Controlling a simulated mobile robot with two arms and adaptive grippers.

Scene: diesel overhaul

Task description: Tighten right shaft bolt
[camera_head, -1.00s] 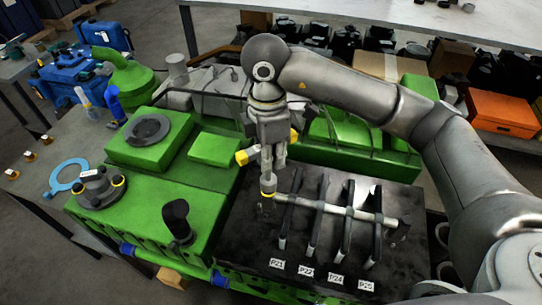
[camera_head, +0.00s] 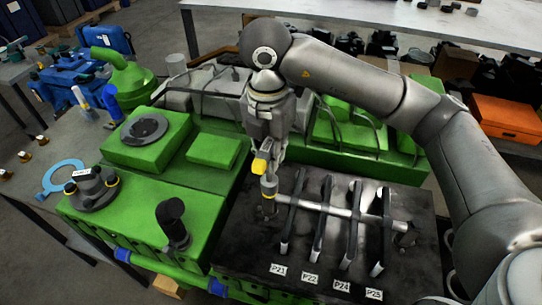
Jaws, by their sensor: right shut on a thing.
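The shaft (camera_head: 340,211) runs left to right across the dark top of the engine block, through several upright dark arms. My right gripper (camera_head: 267,178) points down at the shaft's left end and is shut on a tool with a yellow part (camera_head: 260,166). Below it a grey head with a yellow-brown band (camera_head: 268,193) sits at the left end of the shaft. Whether this head is a bolt or part of the tool cannot be told. The shaft's right end (camera_head: 405,233) shows a dark support. My left gripper is not in view.
The green engine housing (camera_head: 150,215) with a black pipe stub (camera_head: 172,222) lies left. A blue ring (camera_head: 63,177) lies on the grey table. An orange box (camera_head: 506,117) stands at the back right.

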